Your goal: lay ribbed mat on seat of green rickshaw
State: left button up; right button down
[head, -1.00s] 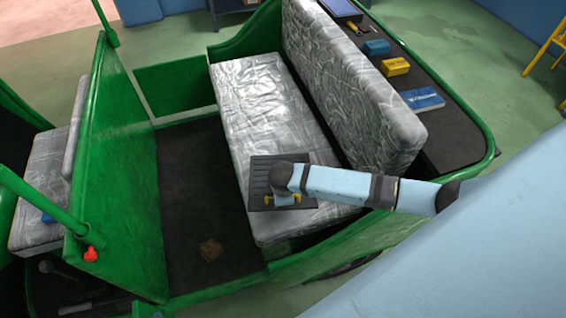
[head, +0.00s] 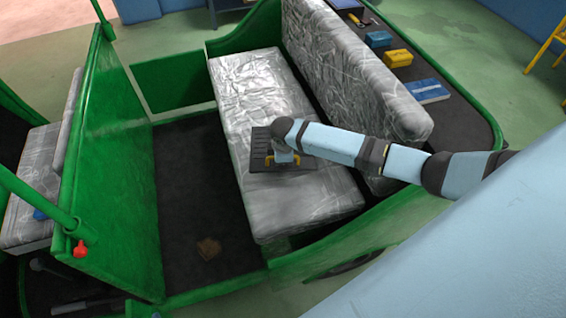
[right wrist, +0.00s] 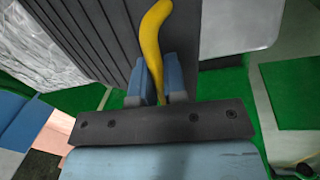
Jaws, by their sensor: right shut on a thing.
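The dark ribbed mat (head: 260,150) is over the middle of the silvery seat (head: 245,85) of the green rickshaw (head: 110,160); I cannot tell whether it touches the seat. My right gripper (head: 283,159) is above the mat's right part and is shut on its yellow handle. In the right wrist view the mat's ribs (right wrist: 88,38) fill the upper left, and the gripper's blue fingers (right wrist: 158,86) close around the yellow handle (right wrist: 152,40). The arm hides part of the mat in the head view. My left gripper is out of view.
The padded backrest (head: 350,75) rises right of the seat. Behind it, a dark shelf carries a yellow box (head: 397,59), a blue box (head: 378,39) and a blue-white packet (head: 427,91). A brown scrap (head: 208,248) lies on the rickshaw floor.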

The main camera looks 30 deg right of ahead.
jog(key=w+d+b, duration=0.2)
jog(key=w, duration=0.1)
jog(key=w+d+b, duration=0.1)
jog(key=b, duration=0.1)
jog(key=shift+w+f, duration=0.25)
jog(key=shift+f, duration=0.35)
jog(key=shift+f+b, duration=2.65)
jog(key=shift+f, duration=2.5)
jog(key=shift+a, duration=0.1)
jog(key=c, duration=1.1)
grip_release()
jog(key=o, duration=1.1)
jog(key=shift+r, duration=0.15)
